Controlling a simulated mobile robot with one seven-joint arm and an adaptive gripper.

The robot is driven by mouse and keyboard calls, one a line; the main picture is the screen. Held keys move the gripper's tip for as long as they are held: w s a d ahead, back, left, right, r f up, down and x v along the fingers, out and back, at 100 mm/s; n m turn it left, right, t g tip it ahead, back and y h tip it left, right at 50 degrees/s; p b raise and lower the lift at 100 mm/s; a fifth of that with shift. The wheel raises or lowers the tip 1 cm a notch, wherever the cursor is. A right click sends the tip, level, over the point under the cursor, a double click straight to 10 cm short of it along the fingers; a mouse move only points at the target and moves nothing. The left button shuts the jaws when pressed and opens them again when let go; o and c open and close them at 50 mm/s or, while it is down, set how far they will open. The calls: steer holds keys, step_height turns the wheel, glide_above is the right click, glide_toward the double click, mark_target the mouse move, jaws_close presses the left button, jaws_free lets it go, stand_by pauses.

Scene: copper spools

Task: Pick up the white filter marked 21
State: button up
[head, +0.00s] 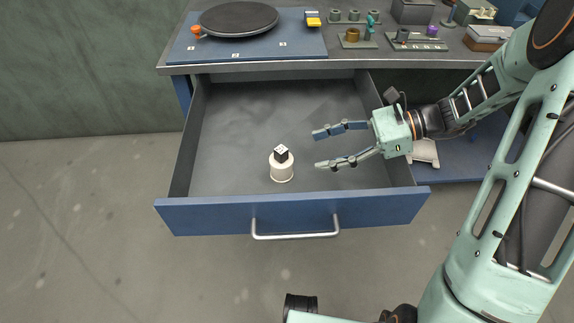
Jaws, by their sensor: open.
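The white filter (281,172) stands upright in the open drawer, near its front wall and a little right of the drawer's middle. A small black and white marked piece (281,152) sits on its top; the number is too small to read. My gripper (320,149) is open and empty, reaching in from the right. Its two fingers point left, over the drawer. The fingertips are to the right of the filter and apart from it.
The blue drawer (200,217) is pulled out, with a metal handle (295,236) in front; its grey floor is otherwise bare. Above it, the workbench (350,66) holds a blue board (185,50) with a dark disc (239,18), and several small parts and boxes at right.

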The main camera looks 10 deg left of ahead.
mark_target(289, 158)
steer(key=b+x, duration=0.1)
steer(key=x, duration=0.4)
steer(key=shift+s, duration=0.15)
steer(key=b+x, duration=0.2)
steer(key=x, duration=0.3)
steer(key=shift+s+a, duration=0.15)
steer(key=shift+a, duration=0.15)
steer(key=shift+r, duration=0.15)
steer(key=c, duration=1.3)
